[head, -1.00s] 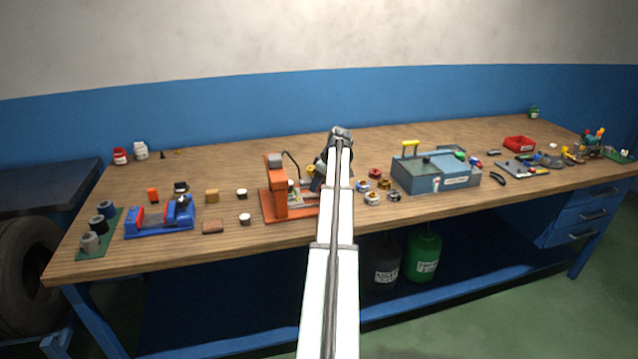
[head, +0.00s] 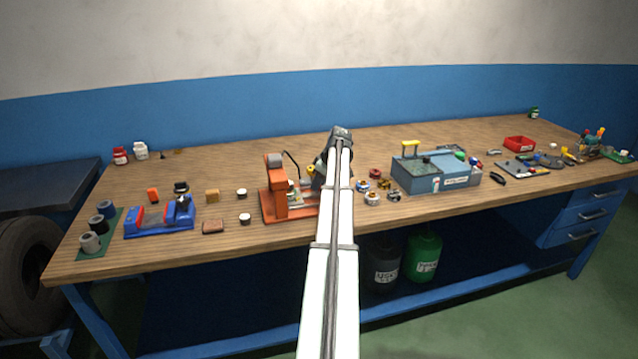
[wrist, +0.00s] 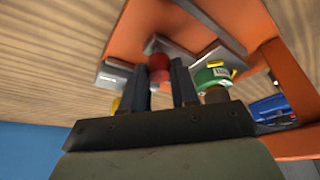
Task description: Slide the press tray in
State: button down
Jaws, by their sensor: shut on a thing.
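The orange press (head: 275,188) stands on the bench left of my arm in the head view. Its orange frame and base (wrist: 138,30) fill the upper part of the wrist view. My gripper (wrist: 160,75) is shut on a red round knob (wrist: 158,62) over the press base. Grey metal of what looks like the press tray (wrist: 115,75) shows beside and behind the knob. How far the tray sits in the press cannot be told. In the head view my own arm hides the fingers and the knob.
A green-topped cylinder (wrist: 212,78) stands close to the right finger in the wrist view. Several small coloured parts (head: 378,187) and a grey-blue box (head: 430,178) lie right of my arm. A blue fixture (head: 160,217) stands to the left.

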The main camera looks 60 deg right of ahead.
aim_at(307, 195)
jog(key=shift+w+a, duration=1.65)
jog(key=c, duration=0.9)
grip_release()
jog(key=shift+o, duration=0.2)
jog(key=v, duration=1.4)
jog(key=shift+s+f, duration=0.1)
jog(key=shift+f, duration=0.1)
